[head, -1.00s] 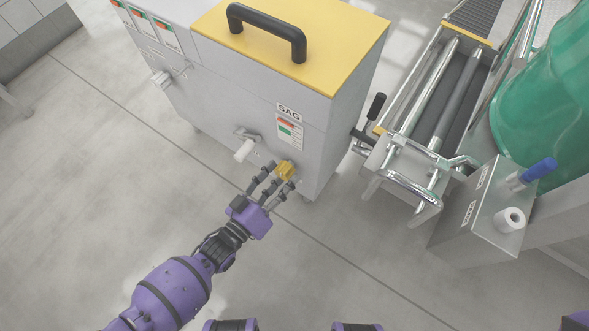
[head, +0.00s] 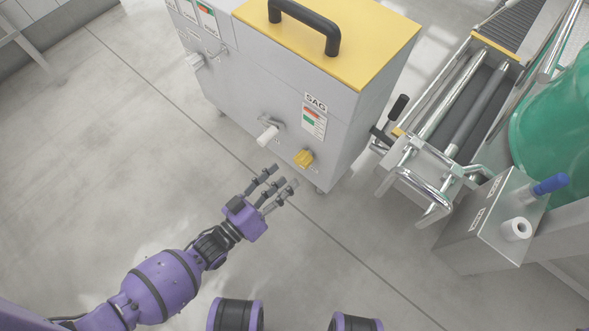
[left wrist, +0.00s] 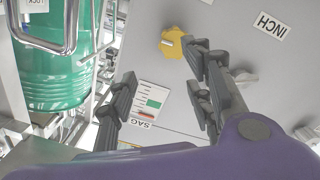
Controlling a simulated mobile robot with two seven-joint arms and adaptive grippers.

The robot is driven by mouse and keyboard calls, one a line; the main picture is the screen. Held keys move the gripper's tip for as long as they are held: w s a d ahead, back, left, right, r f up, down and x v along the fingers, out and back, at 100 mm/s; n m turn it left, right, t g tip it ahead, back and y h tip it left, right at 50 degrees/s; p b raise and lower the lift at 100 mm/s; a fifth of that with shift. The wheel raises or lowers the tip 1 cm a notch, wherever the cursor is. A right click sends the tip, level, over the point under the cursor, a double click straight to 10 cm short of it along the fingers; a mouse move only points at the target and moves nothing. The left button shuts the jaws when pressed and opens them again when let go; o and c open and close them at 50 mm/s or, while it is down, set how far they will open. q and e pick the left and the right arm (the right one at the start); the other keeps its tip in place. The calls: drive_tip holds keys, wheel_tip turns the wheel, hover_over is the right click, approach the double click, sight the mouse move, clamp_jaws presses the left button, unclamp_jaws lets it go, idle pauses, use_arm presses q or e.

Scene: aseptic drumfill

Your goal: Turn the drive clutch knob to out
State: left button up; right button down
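A small yellow knob (head: 303,158) sits low on the front of the grey cabinet (head: 240,90), below the SAG label. In the left wrist view the yellow knob (left wrist: 172,42) is lobed and has a pale mark. No readable label in these frames names it the drive clutch. My left gripper (head: 282,176) is open and empty, in front of and slightly left of the knob, apart from it. In the left wrist view its spread fingers (left wrist: 162,75) have the cabinet face between and beyond them. My right gripper is not in view.
A white-ended lever (head: 267,136) sticks out left of the knob. A roller conveyor (head: 455,110) with metal rails, a green drum (head: 555,120) and a control box (head: 490,222) stand to the right. Floor at left is clear.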

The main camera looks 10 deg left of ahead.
use_arm(q)
drive_tip(key=shift+s+a+f, duration=0.25)
drive_tip(key=shift+s+a, duration=0.05)
drive_tip(key=shift+s, duration=0.25)
drive_tip(key=shift+s+a+f, duration=0.2)
drive_tip(key=shift+s+a, duration=0.1)
drive_tip(key=shift+s, duration=0.2)
